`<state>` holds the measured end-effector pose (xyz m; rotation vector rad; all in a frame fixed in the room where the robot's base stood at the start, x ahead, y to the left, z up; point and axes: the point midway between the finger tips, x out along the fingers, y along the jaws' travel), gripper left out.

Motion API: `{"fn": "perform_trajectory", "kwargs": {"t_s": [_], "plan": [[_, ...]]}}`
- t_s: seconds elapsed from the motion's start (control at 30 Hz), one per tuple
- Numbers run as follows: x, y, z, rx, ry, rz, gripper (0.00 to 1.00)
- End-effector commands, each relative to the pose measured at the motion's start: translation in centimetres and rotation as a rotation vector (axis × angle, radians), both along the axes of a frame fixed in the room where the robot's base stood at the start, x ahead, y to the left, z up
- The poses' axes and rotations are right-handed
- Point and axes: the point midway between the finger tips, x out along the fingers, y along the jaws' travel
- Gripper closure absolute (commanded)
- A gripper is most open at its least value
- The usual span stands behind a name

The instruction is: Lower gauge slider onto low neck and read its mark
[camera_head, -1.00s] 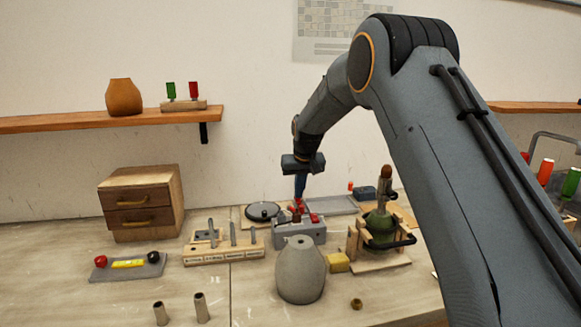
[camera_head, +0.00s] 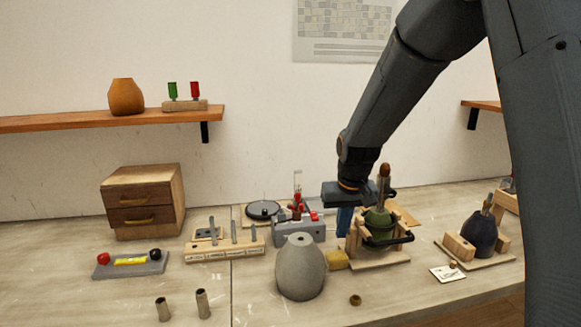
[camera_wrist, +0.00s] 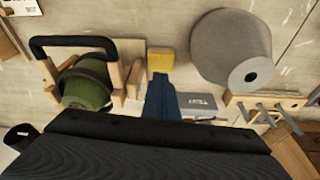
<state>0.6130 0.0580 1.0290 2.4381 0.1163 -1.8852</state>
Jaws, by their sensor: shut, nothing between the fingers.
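My gripper (camera_head: 344,222) points down with its blue fingers together and empty, just left of the green vase (camera_head: 379,222). In the wrist view the fingers (camera_wrist: 162,98) end near a yellow block (camera_wrist: 161,60). The green vase stands in a wooden cradle with a black handle, a brown-tipped piece rising from its neck; it also shows in the wrist view (camera_wrist: 86,85). A grey vase (camera_head: 301,268) with a small top hole stands in front. A dark blue vase (camera_head: 479,236) sits in another cradle at right. I cannot tell which item is the gauge slider.
A grey box with red parts (camera_head: 298,233) stands behind the grey vase. A wooden block with upright pins (camera_head: 224,249) is left of it. The front middle is mostly clear.

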Motion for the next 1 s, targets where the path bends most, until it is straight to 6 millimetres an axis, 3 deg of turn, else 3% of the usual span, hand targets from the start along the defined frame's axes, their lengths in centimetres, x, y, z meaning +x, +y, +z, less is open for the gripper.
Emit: {"fn": "perform_trajectory", "kwargs": {"t_s": [0.03,0.2,0.3,0.4,0.6,1.0], "plan": [[-3.2,-1.2,-0.2,-0.002,0.018,-0.016,1.00],[-13.6,-3.9,-1.7,-0.005,0.074,-0.056,1.00],[-18.5,-4.9,-2.6,-0.005,0.100,-0.075,1.00],[-21.9,-5.4,-3.3,-0.005,0.120,-0.087,1.00],[-24.4,-5.7,-3.8,-0.005,0.133,-0.095,1.00],[-24.3,-5.7,-3.8,-0.005,0.133,-0.095,1.00]]}}
